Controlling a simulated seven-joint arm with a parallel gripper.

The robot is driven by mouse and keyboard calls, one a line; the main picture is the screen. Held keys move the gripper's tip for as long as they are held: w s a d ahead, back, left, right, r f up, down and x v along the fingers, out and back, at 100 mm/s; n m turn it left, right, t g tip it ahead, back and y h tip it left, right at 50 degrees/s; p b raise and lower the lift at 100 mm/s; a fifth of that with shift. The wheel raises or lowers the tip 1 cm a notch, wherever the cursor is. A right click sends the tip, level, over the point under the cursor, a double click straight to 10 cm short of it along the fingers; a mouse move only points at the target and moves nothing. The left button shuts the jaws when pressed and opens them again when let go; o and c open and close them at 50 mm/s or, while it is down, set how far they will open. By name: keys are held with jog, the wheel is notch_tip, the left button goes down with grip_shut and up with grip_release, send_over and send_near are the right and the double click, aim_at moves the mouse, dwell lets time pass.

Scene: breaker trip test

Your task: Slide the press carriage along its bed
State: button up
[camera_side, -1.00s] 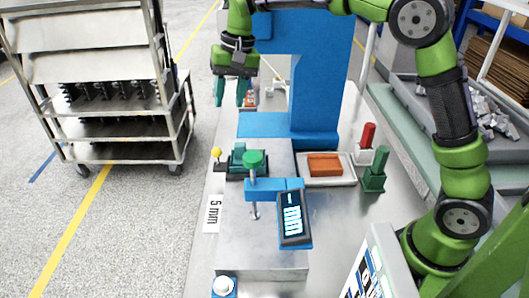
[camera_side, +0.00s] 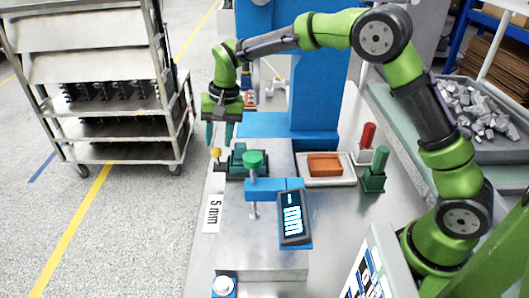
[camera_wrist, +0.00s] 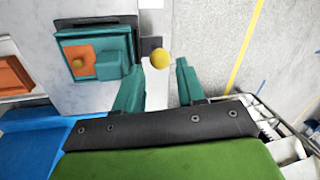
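The press carriage (camera_side: 240,160) is a teal block on a dark base on the metal bed (camera_side: 262,246). A yellow ball knob (camera_side: 216,152) sticks out on its left side. In the wrist view the carriage (camera_wrist: 95,55) is at upper left, and the knob (camera_wrist: 160,60) shows between the fingertips. My gripper (camera_side: 218,137) has two teal fingers pointing down, open and empty, just above the knob. The fingers (camera_wrist: 158,72) stand apart in the wrist view, and I see no contact with the knob.
An orange block (camera_side: 324,165) lies in a tray at right, beside red (camera_side: 368,135) and green (camera_side: 378,160) pieces. A blue column (camera_side: 318,95) rises behind.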

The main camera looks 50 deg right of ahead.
aim_at(217, 148)
jog(key=shift+w+a+f, duration=0.1)
jog(key=shift+a+f, duration=0.05)
jog(key=shift+f, duration=0.65)
jog(key=shift+w+a+f, duration=0.1)
jog(key=shift+f, duration=0.65)
grip_shut()
